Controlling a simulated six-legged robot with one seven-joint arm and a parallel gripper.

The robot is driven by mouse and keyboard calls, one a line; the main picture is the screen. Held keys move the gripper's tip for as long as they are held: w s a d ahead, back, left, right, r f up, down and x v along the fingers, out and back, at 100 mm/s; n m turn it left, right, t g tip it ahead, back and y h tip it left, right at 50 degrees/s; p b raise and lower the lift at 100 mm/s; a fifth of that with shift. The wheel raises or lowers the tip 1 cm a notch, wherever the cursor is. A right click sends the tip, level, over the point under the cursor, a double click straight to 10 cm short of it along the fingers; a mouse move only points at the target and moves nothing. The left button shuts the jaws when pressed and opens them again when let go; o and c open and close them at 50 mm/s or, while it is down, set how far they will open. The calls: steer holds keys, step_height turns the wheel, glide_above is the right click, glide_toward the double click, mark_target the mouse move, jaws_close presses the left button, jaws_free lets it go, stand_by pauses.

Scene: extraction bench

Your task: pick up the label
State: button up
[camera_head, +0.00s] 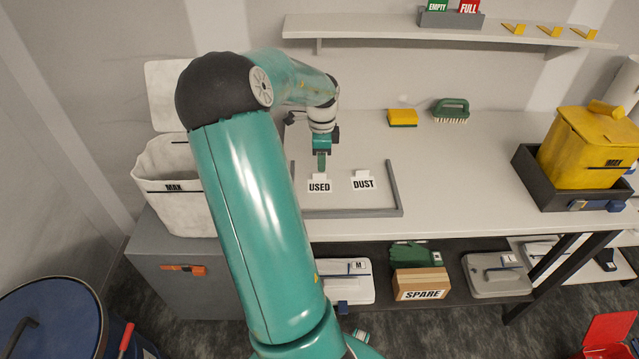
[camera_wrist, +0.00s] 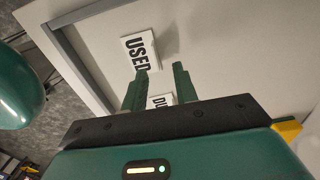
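Two white labels with black letters stand on the bench inside a grey-edged area. The USED label (camera_head: 319,187) is on the left and the DUST label (camera_head: 363,184) is to its right. My gripper (camera_head: 321,168) points down just above and behind the USED label in the head view. In the wrist view my gripper (camera_wrist: 161,69) has its two green fingers apart with nothing held between them. There the USED label (camera_wrist: 140,50) lies just beyond the fingertips. The DUST label (camera_wrist: 160,101) shows between the fingers, partly hidden by the gripper body.
A grey edging (camera_head: 350,212) borders the labels' area. A yellow sponge (camera_head: 402,117) and green brush (camera_head: 451,110) lie farther back. A yellow bin (camera_head: 590,150) stands in a dark tray at right. A white MAX bin (camera_head: 170,200) is at left. A shelf (camera_head: 440,30) hangs above.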

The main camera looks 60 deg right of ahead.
mark_target(320, 183)
steer(key=f, duration=0.5)
steer(key=shift+s+a, duration=0.15)
steer(key=shift+a, duration=0.05)
jaws_close()
